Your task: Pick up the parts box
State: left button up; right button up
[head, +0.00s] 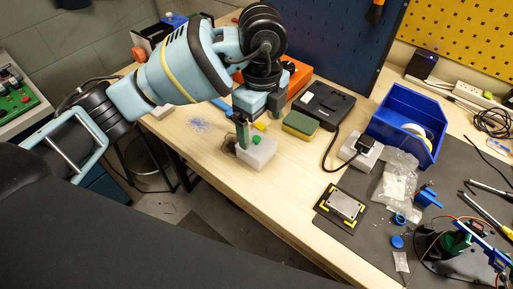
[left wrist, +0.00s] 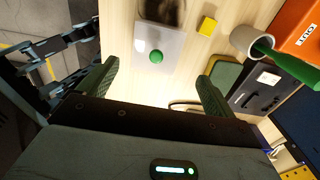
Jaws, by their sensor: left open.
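A whitish box with a round green knob on its top (head: 262,155), which I take as the parts box, sits on the wooden bench near its front edge. My left gripper (head: 259,128) is over it, pointing down. In the left wrist view the box (left wrist: 170,46) lies ahead, between the lines of the two green fingers. The left gripper (left wrist: 158,72) is open, with nothing between its fingers. Its fingers look apart from the box. My right gripper is in neither view.
A green-and-yellow sponge (head: 300,124), a black device (head: 324,103) and an orange box (head: 290,78) stand close behind. A blue bin (head: 407,118) and loose parts on a dark mat (head: 345,236) are to the right. The wood front-right of the box is clear.

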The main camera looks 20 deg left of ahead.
aim_at(257, 137)
pick_arm(q)
jog(key=shift+a+r, duration=0.1)
jog(key=shift+a, duration=0.1)
jog(key=shift+f, duration=1.35)
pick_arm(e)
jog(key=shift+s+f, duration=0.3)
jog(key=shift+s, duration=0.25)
pick_arm(q)
jog(key=f, duration=0.5)
jog(key=shift+s+a, duration=0.25)
jog(key=shift+a, duration=0.05)
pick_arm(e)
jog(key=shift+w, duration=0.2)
pick_arm(q)
jog(key=shift+c, duration=1.2)
jog(key=c, duration=1)
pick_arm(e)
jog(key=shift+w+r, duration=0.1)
pick_arm(q)
jog(key=shift+r, duration=0.1)
